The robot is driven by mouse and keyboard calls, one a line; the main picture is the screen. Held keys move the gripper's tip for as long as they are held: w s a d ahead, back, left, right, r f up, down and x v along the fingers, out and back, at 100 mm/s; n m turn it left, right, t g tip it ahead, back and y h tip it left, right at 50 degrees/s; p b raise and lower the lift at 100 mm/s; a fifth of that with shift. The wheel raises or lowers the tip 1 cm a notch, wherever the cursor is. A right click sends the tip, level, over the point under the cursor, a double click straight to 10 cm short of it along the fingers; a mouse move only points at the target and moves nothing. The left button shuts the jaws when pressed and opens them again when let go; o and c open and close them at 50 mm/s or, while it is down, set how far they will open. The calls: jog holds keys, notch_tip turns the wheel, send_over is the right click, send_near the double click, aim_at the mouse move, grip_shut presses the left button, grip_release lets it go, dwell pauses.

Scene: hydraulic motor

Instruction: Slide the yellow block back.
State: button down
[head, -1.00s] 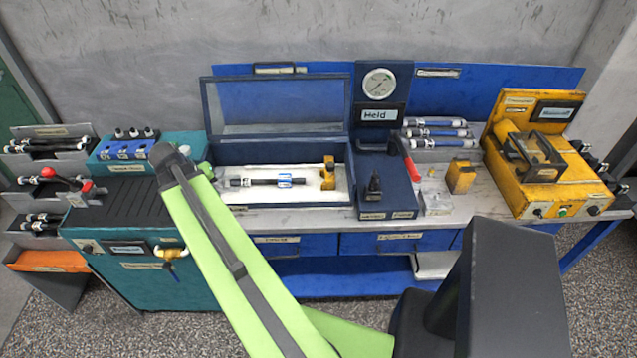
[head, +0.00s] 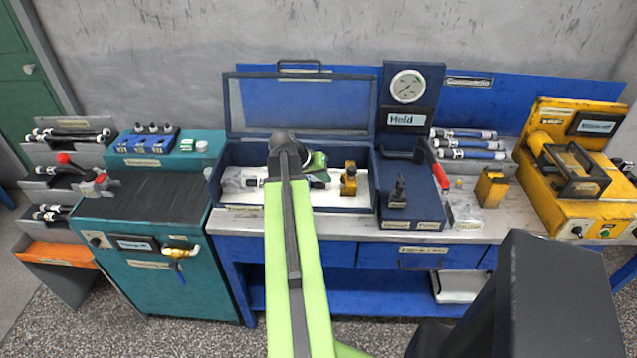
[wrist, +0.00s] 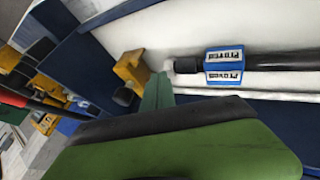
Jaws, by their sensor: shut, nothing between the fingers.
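A yellow block (head: 349,182) stands at the right end of the white bed inside the open blue case (head: 230,190). It also shows in the wrist view (wrist: 131,70), just left of the green fingertip. A black rod with a blue label (wrist: 224,66) lies along the bed, its pale tip near the block; my arm hides most of it in the head view. My gripper (head: 319,166) is over the case, left of the block, shut and empty. It shows in the wrist view (wrist: 158,88) close to the block and rod tip; I cannot tell whether it touches either.
The case's clear lid (head: 300,105) stands open behind. To the right is a blue gauge stand (head: 408,85) with a red handle (head: 440,177). A second yellow block (head: 490,187) stands farther right, before a yellow machine (head: 570,185). A teal cabinet (head: 150,270) is at left.

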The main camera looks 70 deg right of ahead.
aim_at(349, 173)
jog(key=b+x, duration=0.1)
jog(key=x, duration=0.1)
jog(key=shift+d+f, duration=0.1)
jog(key=shift+f, duration=0.35)
jog(key=shift+s+d+r+p, duration=0.2)
jog(key=shift+s, duration=0.4)
jog(key=shift+s+d+r+p, duration=0.15)
jog(key=shift+s+r, duration=0.05)
jog(key=shift+s, duration=0.4)
jog(key=shift+s+d+r+p, duration=0.2)
jog(key=shift+s, duration=0.4)
